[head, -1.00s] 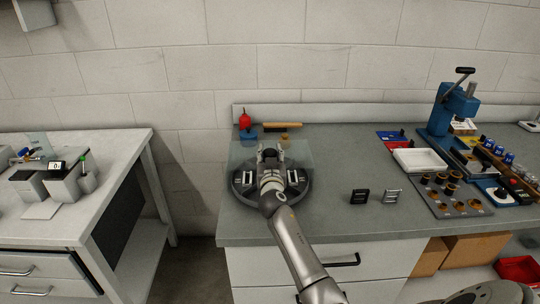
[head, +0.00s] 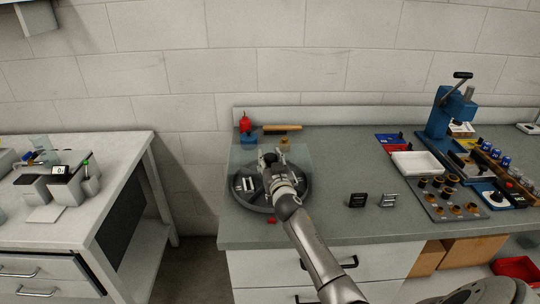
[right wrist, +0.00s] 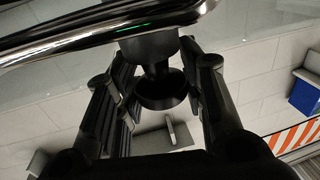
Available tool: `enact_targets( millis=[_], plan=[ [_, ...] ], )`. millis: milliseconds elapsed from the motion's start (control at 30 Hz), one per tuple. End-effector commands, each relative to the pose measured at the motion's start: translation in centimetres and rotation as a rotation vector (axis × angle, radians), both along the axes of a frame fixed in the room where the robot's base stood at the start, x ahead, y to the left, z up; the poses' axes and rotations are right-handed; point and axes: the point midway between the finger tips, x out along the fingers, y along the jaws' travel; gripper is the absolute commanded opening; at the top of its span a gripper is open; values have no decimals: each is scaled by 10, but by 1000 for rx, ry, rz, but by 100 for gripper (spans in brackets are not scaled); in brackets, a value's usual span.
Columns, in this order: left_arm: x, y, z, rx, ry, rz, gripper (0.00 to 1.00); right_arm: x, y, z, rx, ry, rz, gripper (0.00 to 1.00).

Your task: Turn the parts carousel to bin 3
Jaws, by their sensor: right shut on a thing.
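The parts carousel (head: 240,203) is a dark round tray with divided bins, lying on the left part of the grey bench. Pale parts (head: 245,184) lie in a bin at its left. A small red marker (head: 271,220) sits at its front edge. My right gripper (head: 273,158) is over the carousel and covers its middle and much of its right side. In the right wrist view, its fingers are shut on a dark round knob (right wrist: 160,92). Bin numbers are too small to read. My left gripper is not in view.
A clear panel (head: 302,153) stands at the carousel's back. Behind it are a red-topped bottle (head: 245,124) and a wooden-handled tool (head: 282,128). A white tray (head: 419,164) and blue press (head: 446,112) are farther right.

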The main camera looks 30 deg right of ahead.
Motion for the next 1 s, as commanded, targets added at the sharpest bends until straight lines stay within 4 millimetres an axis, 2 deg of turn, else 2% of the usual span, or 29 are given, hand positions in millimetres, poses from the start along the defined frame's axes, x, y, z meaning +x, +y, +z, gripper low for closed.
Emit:
enact_targets(
  millis=[33, 400, 1000],
  plan=[
    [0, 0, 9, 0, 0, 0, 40, -1, -1, 3, -2, 4, 23, 0],
    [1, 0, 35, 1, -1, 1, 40, -1, -2, 3, -4, 5, 208, 0],
    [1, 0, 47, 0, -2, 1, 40, 0, -2, -1, -2, 3, 435, 0]
  ],
)
